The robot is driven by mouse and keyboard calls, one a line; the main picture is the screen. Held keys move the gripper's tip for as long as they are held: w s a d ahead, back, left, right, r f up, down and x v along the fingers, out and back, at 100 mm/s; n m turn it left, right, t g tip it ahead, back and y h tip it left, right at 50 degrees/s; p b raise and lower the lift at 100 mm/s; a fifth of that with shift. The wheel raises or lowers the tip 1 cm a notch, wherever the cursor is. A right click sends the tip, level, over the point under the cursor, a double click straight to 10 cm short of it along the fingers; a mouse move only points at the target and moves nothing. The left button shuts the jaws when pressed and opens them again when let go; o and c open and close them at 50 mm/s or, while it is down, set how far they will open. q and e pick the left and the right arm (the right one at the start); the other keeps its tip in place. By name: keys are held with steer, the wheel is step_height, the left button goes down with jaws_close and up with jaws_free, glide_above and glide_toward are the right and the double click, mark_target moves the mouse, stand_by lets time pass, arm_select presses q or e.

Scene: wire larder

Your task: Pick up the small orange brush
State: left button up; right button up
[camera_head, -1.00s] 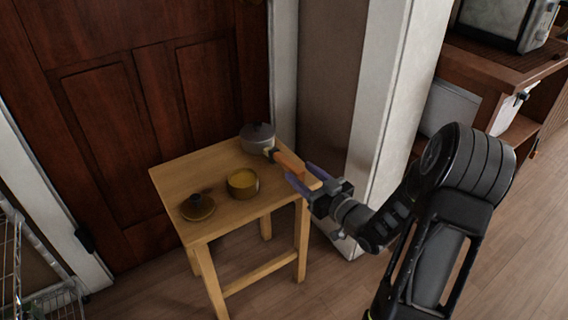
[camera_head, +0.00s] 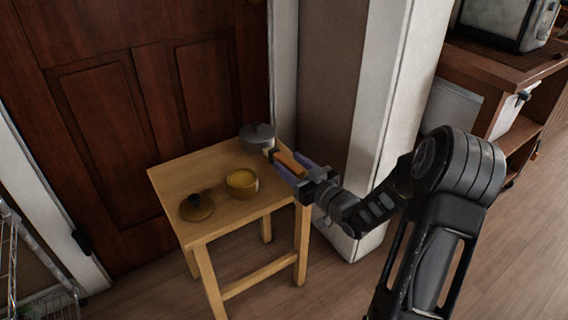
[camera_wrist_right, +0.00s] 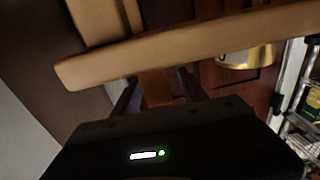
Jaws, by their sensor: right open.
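The small orange brush (camera_head: 288,161) is at the right back edge of the small wooden table, beside the grey pot. Its pale end points to the pot. My right gripper (camera_head: 294,166) comes in from the right with its two purple-grey fingers open, one on each side of the orange handle. In the right wrist view, a brown-orange piece that looks like the handle (camera_wrist_right: 155,87) shows between the two dark fingers (camera_wrist_right: 158,92). I cannot tell whether either finger touches it. My left gripper is not in view.
The wooden table (camera_head: 168,179) also bears the grey lidded pot (camera_head: 257,136), an open yellow pot (camera_head: 242,183) and a round lid with a dark knob (camera_head: 197,208). A white wall post (camera_head: 378,110) stands close behind my right arm. A wire rack (camera_head: 12,262) is at the left.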

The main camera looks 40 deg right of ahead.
steer(key=shift+c, duration=0.2)
jaws_close()
stand_by(0.3)
